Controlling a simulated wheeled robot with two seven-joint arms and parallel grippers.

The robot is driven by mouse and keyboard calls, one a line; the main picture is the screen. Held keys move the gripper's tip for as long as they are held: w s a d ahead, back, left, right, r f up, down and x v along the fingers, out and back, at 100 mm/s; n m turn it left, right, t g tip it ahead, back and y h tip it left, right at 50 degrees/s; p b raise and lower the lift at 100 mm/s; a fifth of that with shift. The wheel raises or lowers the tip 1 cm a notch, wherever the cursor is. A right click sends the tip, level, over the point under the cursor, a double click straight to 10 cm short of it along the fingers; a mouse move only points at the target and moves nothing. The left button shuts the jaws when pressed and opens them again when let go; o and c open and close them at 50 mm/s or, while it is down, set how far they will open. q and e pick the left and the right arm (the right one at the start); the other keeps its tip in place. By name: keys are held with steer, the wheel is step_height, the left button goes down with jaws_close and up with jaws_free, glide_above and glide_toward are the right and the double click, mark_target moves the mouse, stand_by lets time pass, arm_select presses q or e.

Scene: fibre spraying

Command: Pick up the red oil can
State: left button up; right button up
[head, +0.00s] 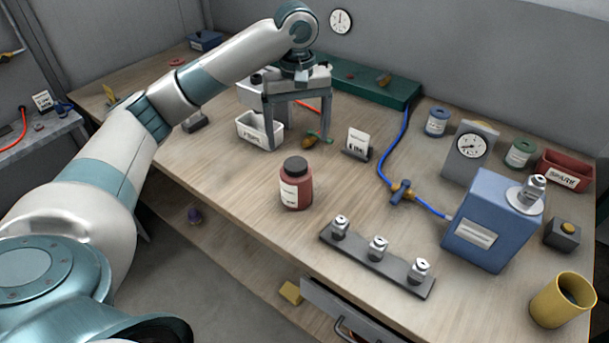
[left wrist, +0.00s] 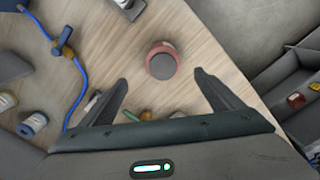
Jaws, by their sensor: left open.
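The red oil can (head: 296,188) stands upright on the wooden table, with a dark cap and a pale label. In the left wrist view the red can (left wrist: 162,60) is seen from above, ahead of the fingertips and roughly between their lines. My left gripper (head: 298,140) is open and empty. It hangs above the table behind the can, fingers pointing down and apart from it. Its two fingers also show in the left wrist view (left wrist: 162,80). My right gripper is not in view.
A grey rack with several small metal fittings (head: 378,256) lies in front right of the can. A white bin (head: 260,130) and a small card stand (head: 357,144) are near the gripper. A blue box (head: 487,232) and a yellow cup (head: 560,300) stand at right. Bare tabletop surrounds the can.

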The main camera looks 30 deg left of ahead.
mark_target(297, 164)
arm_select(q)
steer(key=shift+w, duration=0.1)
steer(key=shift+s+f, duration=0.2)
steer(key=shift+f, duration=0.5)
step_height(297, 164, down, 9)
steer(key=shift+f+p, duration=0.15)
steer(key=shift+p, duration=1)
steer(key=shift+f, duration=0.6)
steer(key=shift+f, duration=0.1)
